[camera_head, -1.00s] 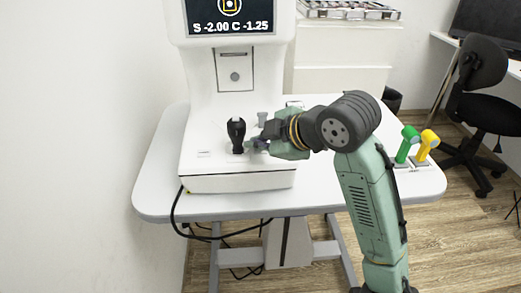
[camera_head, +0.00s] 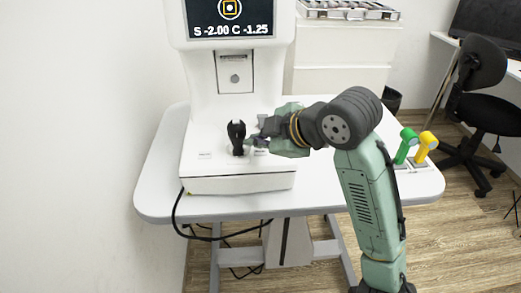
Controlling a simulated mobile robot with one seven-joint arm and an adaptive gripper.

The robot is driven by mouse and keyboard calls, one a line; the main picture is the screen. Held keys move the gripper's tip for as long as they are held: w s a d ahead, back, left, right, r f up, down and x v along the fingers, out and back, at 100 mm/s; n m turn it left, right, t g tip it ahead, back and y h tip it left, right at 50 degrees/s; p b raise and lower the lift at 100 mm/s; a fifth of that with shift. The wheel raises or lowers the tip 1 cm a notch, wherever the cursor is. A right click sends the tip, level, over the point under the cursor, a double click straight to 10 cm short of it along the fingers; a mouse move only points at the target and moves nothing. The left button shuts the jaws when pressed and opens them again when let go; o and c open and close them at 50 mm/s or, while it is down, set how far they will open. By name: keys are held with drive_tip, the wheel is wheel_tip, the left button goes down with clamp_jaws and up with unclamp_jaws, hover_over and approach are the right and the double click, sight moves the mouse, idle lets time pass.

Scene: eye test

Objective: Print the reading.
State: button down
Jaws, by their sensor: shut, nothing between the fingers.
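The white eye-test machine (camera_head: 222,95) stands on a table. Its screen (camera_head: 229,15) shows "S -2.00 C -1.25" under a ring-shaped picture. A black joystick (camera_head: 237,137) stands upright on the machine's base. My gripper (camera_head: 252,142) is shut and empty, just right of the joystick and over the base. Its fingertips are small and partly hidden, and I cannot tell whether they touch anything. A small grey-purple part (camera_head: 262,121) shows behind my gripper. No printed paper is visible.
The white table (camera_head: 160,185) has free room at left. A green-handled (camera_head: 405,145) and a yellow-handled (camera_head: 424,146) object stand at its right edge. A lens case (camera_head: 348,10) lies on a white cabinet (camera_head: 340,55) behind. A black chair (camera_head: 484,85) is at right.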

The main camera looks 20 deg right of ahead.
drive_tip(key=r+p, duration=0.2)
drive_tip(key=r, duration=0.1)
drive_tip(key=r+p, duration=0.1)
drive_tip(key=r, duration=0.1)
drive_tip(key=shift+s+a+p, duration=0.1)
drive_tip(key=shift+s+p, duration=0.25)
drive_tip(key=shift+p, duration=0.05)
drive_tip(key=shift+f, duration=0.1)
idle(0.5)
